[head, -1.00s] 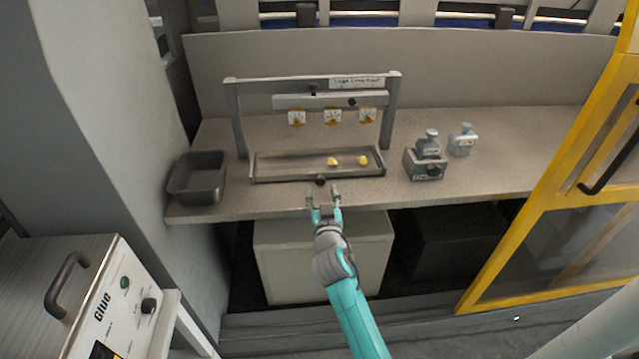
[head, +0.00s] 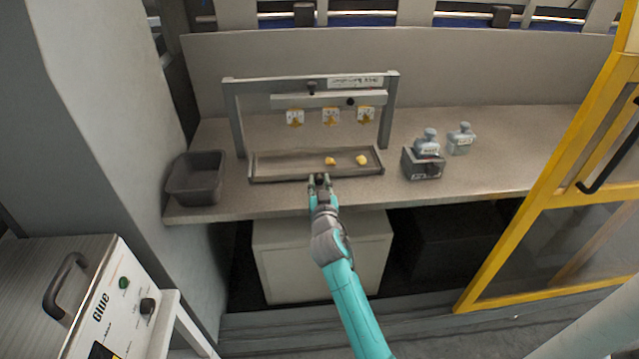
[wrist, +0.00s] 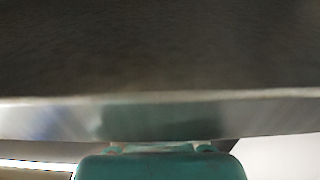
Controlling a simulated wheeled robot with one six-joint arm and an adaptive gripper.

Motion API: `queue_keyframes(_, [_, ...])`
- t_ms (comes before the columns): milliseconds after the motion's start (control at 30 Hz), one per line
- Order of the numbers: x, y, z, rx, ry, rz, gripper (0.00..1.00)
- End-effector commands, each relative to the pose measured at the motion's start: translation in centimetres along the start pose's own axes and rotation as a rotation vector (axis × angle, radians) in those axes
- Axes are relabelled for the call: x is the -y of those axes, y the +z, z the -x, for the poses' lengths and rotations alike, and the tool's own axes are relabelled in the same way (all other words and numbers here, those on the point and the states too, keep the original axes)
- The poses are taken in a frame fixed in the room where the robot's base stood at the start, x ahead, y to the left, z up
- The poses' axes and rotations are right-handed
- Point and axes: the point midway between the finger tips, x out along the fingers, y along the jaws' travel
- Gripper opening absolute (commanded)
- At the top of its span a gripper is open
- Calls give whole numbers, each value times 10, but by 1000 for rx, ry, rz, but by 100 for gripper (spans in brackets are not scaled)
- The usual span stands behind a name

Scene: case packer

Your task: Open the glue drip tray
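The glue drip tray (head: 278,179) is a shallow grey tray on the bench, under a frame with several yellow-tipped nozzles (head: 330,117). Two yellow glue blobs (head: 345,160) lie in it. A small dark knob (head: 320,179) sits at the middle of its front edge. My gripper (head: 319,178) is at that front edge, with its fingers closed in on either side of the knob, which they partly hide. In the wrist view the tray's pale front edge (wrist: 250,112) runs across, very close and blurred; the fingertips and knob cannot be made out there.
An empty dark bin (head: 196,180) stands on the bench at left. A grey block with a bottle (head: 424,162) and another bottle (head: 461,139) stand at right. A glue unit (head: 75,290) is at lower left, a yellow-framed door (head: 500,265) at right.

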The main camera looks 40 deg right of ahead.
Motion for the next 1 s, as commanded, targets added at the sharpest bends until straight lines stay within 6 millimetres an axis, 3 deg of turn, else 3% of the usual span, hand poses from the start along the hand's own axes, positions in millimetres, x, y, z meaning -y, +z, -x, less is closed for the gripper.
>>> queue_keyframes(233, [0,1,10,1,-1,0,0])
queue_keyframes(633, [0,1,80,2,-1,1,0])
queue_keyframes(1000, [0,0,89,0,0,0,0])
